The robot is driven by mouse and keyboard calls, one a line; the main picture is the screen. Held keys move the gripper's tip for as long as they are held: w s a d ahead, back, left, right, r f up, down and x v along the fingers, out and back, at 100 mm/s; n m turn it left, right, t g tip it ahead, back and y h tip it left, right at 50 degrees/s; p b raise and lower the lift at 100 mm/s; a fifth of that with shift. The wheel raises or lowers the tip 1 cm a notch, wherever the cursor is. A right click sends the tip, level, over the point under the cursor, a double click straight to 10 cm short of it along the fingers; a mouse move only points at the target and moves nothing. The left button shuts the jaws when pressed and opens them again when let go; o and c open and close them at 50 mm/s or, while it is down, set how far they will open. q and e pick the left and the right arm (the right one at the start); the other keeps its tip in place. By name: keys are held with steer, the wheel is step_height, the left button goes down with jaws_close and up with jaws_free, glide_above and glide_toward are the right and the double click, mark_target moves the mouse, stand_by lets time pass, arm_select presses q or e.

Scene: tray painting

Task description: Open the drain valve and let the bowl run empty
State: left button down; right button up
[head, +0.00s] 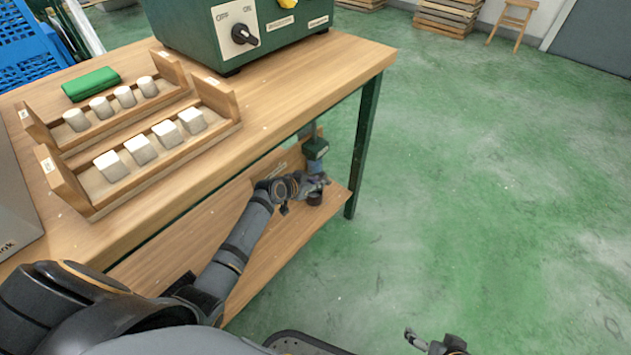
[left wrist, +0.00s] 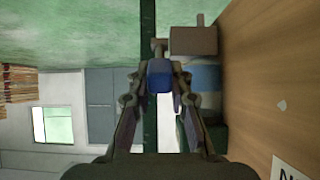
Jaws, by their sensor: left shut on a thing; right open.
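My left gripper (head: 322,180) reaches in below the table top, over the lower shelf. In the left wrist view, the fingers of my left gripper (left wrist: 159,98) are shut on a small blue block, which looks like the valve handle (left wrist: 160,76). A brownish fitting (left wrist: 193,41) and a blue-grey pipe part (left wrist: 205,76) are beside it. In the head view the handle is hidden by the gripper; a dark green block (head: 316,149) shows just above. My right gripper (head: 430,341) is open and empty over the floor. I cannot make out the bowl.
A green machine (head: 178,30) with an OFF/ON knob (head: 244,34) stands on the wooden table (head: 300,85). Two wooden racks hold white pieces, and a green cloth (head: 91,84) lies behind them. A table leg (head: 365,140) is close right of my left gripper.

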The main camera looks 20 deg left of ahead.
stand_by(0.6)
arm_select(q)
steer(key=c, duration=1.2)
jaws_free()
steer(key=v, duration=1.2)
steer(key=shift+w+r, duration=0.1)
